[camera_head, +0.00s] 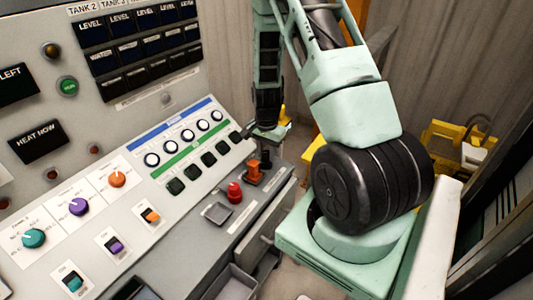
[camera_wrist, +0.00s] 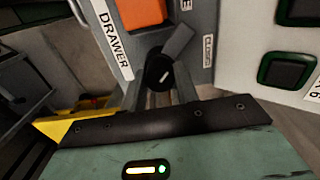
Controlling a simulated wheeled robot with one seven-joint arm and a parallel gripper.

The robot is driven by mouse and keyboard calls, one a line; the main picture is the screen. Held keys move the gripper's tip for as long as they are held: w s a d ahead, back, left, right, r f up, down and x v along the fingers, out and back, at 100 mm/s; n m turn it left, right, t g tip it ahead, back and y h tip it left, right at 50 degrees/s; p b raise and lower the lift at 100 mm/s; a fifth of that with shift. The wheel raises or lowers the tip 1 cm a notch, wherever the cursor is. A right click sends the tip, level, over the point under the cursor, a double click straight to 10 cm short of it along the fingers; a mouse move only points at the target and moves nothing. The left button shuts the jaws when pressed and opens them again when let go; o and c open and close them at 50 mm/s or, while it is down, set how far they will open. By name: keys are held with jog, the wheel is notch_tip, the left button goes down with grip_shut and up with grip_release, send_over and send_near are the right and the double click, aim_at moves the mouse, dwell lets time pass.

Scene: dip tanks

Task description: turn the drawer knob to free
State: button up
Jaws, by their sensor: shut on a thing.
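The drawer knob (camera_wrist: 159,72) is dark and round with a short white mark, and shows in the wrist view beside the white DRAWER label (camera_wrist: 113,40). A grey bar-shaped piece (camera_wrist: 180,41) sticks out at its upper right; I cannot tell whether it is part of the knob. My gripper (camera_wrist: 160,85) is shut on the knob, with one finger on each side. In the head view my gripper (camera_head: 264,132) is low at the console's far right end, and the knob is hard to make out there.
An orange control (camera_wrist: 141,12) sits close to the knob; it also shows in the head view (camera_head: 254,170). A red button (camera_head: 234,192) and dark green square buttons (camera_head: 222,146) are nearby. An open drawer or tray (camera_head: 237,283) lies below the console front.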

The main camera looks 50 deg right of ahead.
aim_at(267, 152)
jog(key=n, duration=0.4)
jog(key=shift+n, duration=2.3)
jog(key=o, duration=1)
jog(key=shift+r, duration=0.15)
notch_tip(267, 152, up, 17)
jog(key=shift+r+b, duration=0.1)
jog(key=shift+b, duration=0.4)
